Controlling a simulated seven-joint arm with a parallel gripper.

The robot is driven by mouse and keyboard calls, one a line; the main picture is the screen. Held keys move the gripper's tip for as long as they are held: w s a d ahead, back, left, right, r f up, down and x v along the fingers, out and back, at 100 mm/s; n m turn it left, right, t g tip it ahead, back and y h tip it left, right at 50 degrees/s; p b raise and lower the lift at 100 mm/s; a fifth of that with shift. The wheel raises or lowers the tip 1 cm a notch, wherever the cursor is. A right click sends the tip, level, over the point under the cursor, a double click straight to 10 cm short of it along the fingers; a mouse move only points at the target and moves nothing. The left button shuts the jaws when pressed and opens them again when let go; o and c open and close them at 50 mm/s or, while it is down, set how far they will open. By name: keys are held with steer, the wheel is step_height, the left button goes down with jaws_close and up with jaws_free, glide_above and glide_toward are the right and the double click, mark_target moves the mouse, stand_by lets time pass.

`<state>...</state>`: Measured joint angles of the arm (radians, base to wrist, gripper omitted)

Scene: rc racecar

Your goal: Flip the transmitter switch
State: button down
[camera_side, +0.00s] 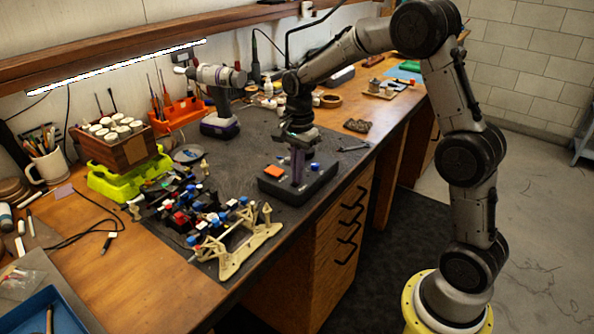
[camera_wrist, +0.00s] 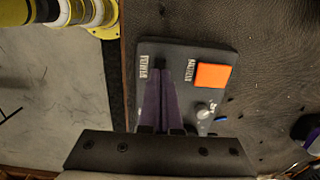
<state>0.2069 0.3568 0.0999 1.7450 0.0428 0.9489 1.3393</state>
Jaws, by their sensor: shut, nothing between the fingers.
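The transmitter is a flat dark grey box (camera_side: 322,183) lying on the black work mat, near the bench's front edge. In the wrist view its top (camera_wrist: 205,57) carries two white text labels, an orange square (camera_wrist: 213,76), a light grey knob (camera_wrist: 204,110) and a small blue part (camera_wrist: 220,119). My gripper (camera_side: 297,180) points down over the transmitter's middle, its purple fingers together and empty. In the wrist view the fingertips (camera_wrist: 160,72) reach beside the left label. A small black piece (camera_wrist: 160,62) shows at the tips; I cannot tell whether it is the switch or whether they touch.
A partly built racecar (camera_side: 195,205) and a cream stand (camera_side: 235,245) are left of the transmitter. A cordless drill (camera_side: 219,110), an orange tool rack (camera_side: 178,114) and a green-based wooden box (camera_side: 120,150) stand behind. The mat between the drill and the transmitter is mostly clear.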

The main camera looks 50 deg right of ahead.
steer(key=shift+d+f+y, duration=0.25)
steer(key=shift+f+y, duration=0.2)
steer(key=shift+y, duration=0.05)
steer(key=shift+s+d+f, duration=0.1)
steer(key=shift+s+f, duration=0.05)
steer(key=shift+f, duration=0.05)
steer(key=shift+a+r, duration=0.1)
steer(key=shift+a, duration=0.95)
step_height(320, 180, up, 15)
steer(key=d, duration=0.2)
steer(key=shift+w+d, duration=0.15)
steer(key=shift+w, duration=0.15)
